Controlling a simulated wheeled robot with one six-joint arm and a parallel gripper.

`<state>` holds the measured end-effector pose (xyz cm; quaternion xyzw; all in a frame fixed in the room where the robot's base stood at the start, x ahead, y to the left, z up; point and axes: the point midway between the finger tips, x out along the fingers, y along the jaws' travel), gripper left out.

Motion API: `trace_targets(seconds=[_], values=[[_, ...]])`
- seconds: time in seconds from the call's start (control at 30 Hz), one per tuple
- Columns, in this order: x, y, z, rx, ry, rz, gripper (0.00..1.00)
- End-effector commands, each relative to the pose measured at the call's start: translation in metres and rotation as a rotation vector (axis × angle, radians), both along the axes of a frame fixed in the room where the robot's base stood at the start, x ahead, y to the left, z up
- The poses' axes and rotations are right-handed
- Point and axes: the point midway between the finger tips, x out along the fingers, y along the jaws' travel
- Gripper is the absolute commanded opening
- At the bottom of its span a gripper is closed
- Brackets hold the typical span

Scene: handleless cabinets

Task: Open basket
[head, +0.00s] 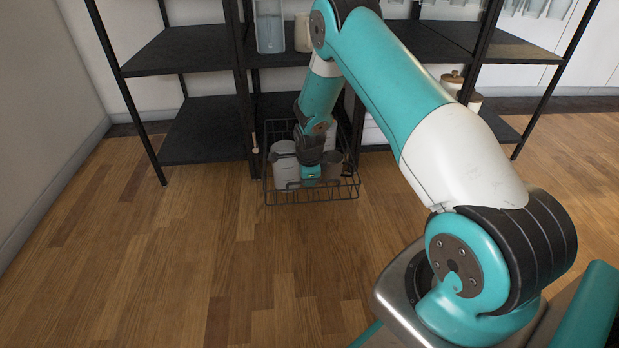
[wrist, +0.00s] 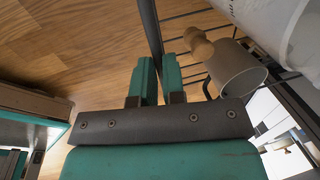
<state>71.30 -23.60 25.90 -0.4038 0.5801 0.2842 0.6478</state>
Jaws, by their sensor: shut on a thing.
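The basket (head: 336,188) is a black wire basket low in the shelf unit, and its front part sticks out past the shelf's front edge over the floor. It holds several light containers (head: 285,158). My gripper (head: 306,184) reaches down at the basket's front. In the wrist view, my gripper's teal fingers (wrist: 158,72) are shut on a dark bar (wrist: 150,27), which appears to be the basket's front rim. The basket's thin wires (wrist: 188,16) show beyond it. The back of the basket is hidden by my arm and the shelf.
The black shelf unit (head: 200,130) stands against the wall. A beige cup (wrist: 236,68) and a small wooden piece (wrist: 198,43) lie close right of my fingers in the wrist view. The wooden floor (head: 150,260) in front of the basket is clear.

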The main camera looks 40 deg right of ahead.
Motion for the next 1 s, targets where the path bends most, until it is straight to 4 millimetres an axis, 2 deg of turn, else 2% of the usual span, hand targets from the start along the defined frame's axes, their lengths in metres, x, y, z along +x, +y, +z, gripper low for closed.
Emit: trace_targets(seconds=[0.03, 0.1, 0.17, 0.43, 0.57, 0.67, 1.0], values=[[0.000, 0.000, 0.000, 0.000, 0.000, -0.001, 0.00], [0.000, 0.000, 0.000, 0.000, 0.000, -0.001, 0.22], [0.000, -0.001, 0.000, 0.000, 0.000, -0.001, 0.35], [0.000, -0.001, 0.001, -0.001, 0.000, -0.001, 0.36], [-0.001, 0.000, 0.010, -0.001, -0.001, 0.000, 0.36], [-0.003, 0.002, 0.028, -0.001, -0.002, 0.000, 0.36], [-0.017, 0.010, 0.114, -0.002, -0.003, 0.000, 0.36]])
